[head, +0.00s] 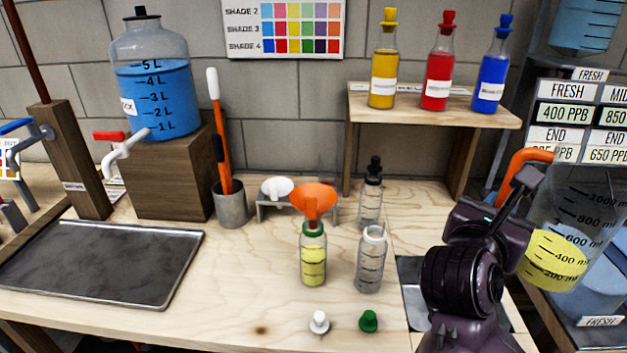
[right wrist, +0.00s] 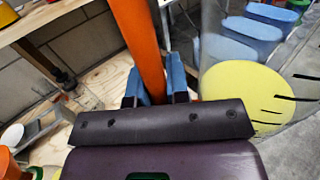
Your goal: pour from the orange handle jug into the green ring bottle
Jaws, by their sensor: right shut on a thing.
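The orange handle jug (head: 570,235) is a clear graduated jug with yellow liquid in its lower part, at the right of the head view. My right gripper (head: 515,190) is shut on its orange handle (right wrist: 140,45) and holds it beside the bench's right end. The jug is tilted slightly. The green ring bottle (head: 313,262) stands upright on the bench with yellow liquid inside and an orange funnel (head: 314,201) in its neck. The jug is well to the right of the bottle, apart from it. My left gripper is not in view.
A clear bottle (head: 371,262) stands right of the green ring bottle, with a dropper bottle (head: 371,195) behind. White (head: 319,322) and green (head: 368,321) caps lie in front. A shelf (head: 430,104) holds three coloured bottles. A black tray (head: 100,262) lies at left.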

